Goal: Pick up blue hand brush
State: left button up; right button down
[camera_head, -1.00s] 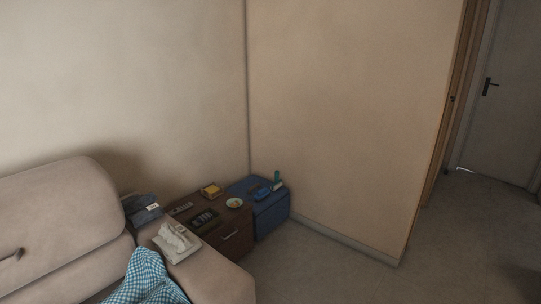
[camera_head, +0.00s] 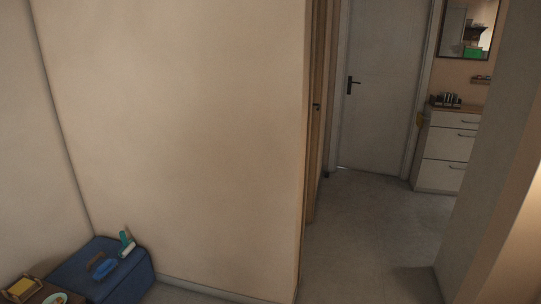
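A small blue object that looks like the hand brush (camera_head: 104,268) lies on top of a dark blue box (camera_head: 133,283) at the lower left. A teal and white bottle-like item (camera_head: 126,243) stands beside it, towards the box's right edge. The brush is small in the picture, so its details are hard to make out. Neither of my grippers is in view.
A wooden surface with a yellow item (camera_head: 21,287) and a plate (camera_head: 55,298) is left of the box. A wall stands behind. A corridor floor (camera_head: 370,235) is open at the right, leading to a closed door (camera_head: 382,90) and a white drawer cabinet (camera_head: 446,155).

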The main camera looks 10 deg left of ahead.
aim_at(106, 268)
jog(key=i+u, duration=0.3)
jog(key=i, duration=0.2)
jog(key=i+u, duration=0.3)
jog(key=i, duration=0.15)
jog(key=i+l+u, duration=0.3)
jog(key=i, duration=0.2)
